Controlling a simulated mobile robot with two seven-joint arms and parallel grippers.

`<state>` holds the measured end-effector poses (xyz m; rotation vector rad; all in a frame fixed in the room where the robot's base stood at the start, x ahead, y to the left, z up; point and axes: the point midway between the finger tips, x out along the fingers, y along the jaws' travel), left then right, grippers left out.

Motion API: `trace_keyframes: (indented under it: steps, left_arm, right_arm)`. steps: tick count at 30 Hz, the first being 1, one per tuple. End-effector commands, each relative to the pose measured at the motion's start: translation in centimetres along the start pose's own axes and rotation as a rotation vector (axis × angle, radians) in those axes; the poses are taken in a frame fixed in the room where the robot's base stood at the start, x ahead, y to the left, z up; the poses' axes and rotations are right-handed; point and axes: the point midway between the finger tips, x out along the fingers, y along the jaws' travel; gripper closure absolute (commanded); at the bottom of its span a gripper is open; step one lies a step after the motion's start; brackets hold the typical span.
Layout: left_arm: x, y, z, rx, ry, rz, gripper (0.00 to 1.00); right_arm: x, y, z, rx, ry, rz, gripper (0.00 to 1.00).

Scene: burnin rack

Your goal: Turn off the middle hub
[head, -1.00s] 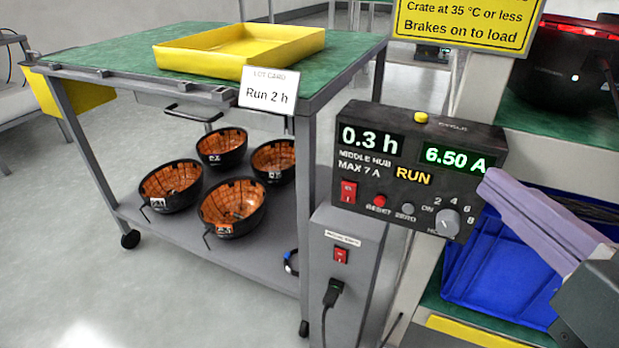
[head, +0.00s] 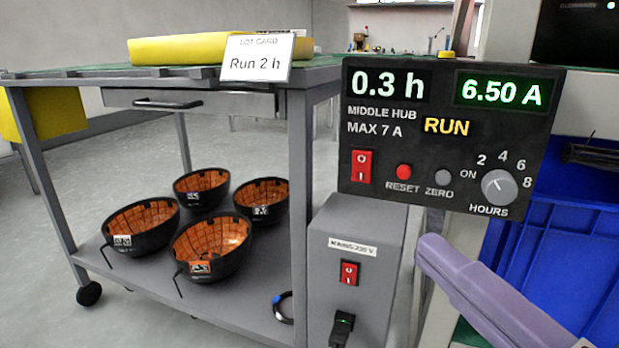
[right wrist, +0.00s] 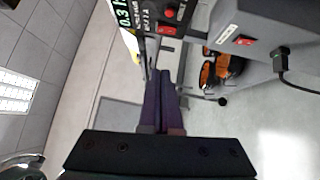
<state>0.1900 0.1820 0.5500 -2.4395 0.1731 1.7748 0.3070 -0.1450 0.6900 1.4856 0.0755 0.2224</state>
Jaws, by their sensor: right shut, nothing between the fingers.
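The middle hub (head: 400,155) is a black box facing me in the head view, reading 0.3 h and 6.50 A with RUN lit amber. On its front are a red rocker switch (head: 361,166) marked O and I, a red RESET button (head: 404,171), a grey ZERO button (head: 443,176) and a grey hours knob (head: 499,186). My right gripper (head: 431,247) is shut and empty, its purple fingertips below the hub's lower edge in the picture. In the right wrist view the closed fingers (right wrist: 160,75) point toward the hub's side, apart from the red switch (right wrist: 169,13).
Below the hub stands a grey mains box (head: 325,235) with its own red switch (head: 349,272) and a black plug (head: 342,325). A cart (head: 255,320) at left holds several black bowls with orange insides. Blue bins (head: 570,240) sit at right.

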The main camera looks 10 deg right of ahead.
Motion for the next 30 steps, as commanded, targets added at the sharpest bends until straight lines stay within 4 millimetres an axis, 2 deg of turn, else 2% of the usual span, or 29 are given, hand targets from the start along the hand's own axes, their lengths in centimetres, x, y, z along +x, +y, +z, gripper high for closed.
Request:
trace_keyframes:
  steps: [5,8,22,30]
  left_arm:
    - [0.0,-0.1,0.0,0.005,-0.001,-0.003,0.50]
    - [0.1,-0.2,0.1,0.007,-0.001,-0.005,0.50]
    - [1.1,-0.2,0.4,0.008,-0.001,-0.006,0.50]
    - [1.6,-0.1,0.6,0.005,-0.001,-0.004,0.50]
  right_arm:
    - [0.4,0.0,0.0,0.000,0.001,0.002,1.00]
    - [1.4,0.1,0.0,-0.001,0.001,0.005,1.00]
    - [10.1,0.0,0.0,-0.003,0.001,0.005,1.00]
    - [12.5,-0.1,2.4,-0.003,0.001,0.000,1.00]
